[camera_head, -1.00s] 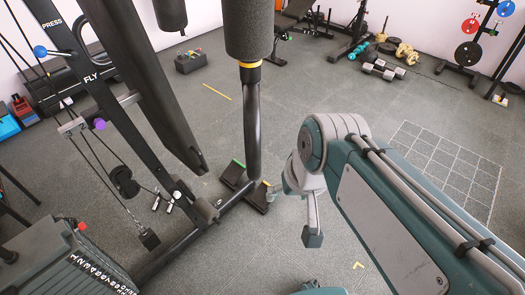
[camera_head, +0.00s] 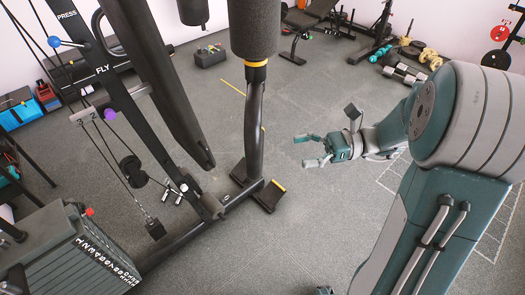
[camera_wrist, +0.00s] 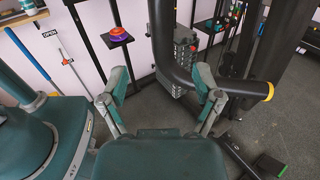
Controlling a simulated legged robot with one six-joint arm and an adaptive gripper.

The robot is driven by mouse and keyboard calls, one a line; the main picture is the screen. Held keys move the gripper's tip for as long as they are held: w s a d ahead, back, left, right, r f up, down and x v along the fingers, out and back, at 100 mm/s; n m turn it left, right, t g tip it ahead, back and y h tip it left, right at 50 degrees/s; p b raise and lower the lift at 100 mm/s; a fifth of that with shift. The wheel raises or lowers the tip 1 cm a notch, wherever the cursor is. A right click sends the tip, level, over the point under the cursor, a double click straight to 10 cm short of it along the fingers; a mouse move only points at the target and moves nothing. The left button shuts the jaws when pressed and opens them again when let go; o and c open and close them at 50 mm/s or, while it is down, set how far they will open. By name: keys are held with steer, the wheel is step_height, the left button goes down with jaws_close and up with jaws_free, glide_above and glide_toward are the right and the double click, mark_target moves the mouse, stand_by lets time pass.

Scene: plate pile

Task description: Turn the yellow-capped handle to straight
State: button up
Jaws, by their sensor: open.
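The yellow-capped handle (camera_wrist: 225,87) is a dark bent bar in the wrist view. It comes down from the top centre, curves to the right and ends in a yellow cap. In the head view the black upright tube (camera_head: 254,120) hangs below a foam roller and a yellow collar, with a bit of yellow showing beside it. My gripper (camera_head: 305,151) is open and empty to the right of this tube, its fingers pointing left, apart from it. In the wrist view the handle crosses ahead of my open fingers (camera_wrist: 163,82); contact is not visible.
The exercise machine's weight stack (camera_head: 75,245) stands at the left, with its slanted arm (camera_head: 150,80) beside the tube. A black base foot (camera_head: 268,195) with yellow tape lies on the floor below. Dumbbells (camera_head: 405,73) lie far right.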

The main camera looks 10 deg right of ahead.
mark_target(254, 156)
steer(key=a, duration=1)
steer(key=shift+w+a, duration=0.1)
steer(key=shift+a, duration=0.3)
jaws_close()
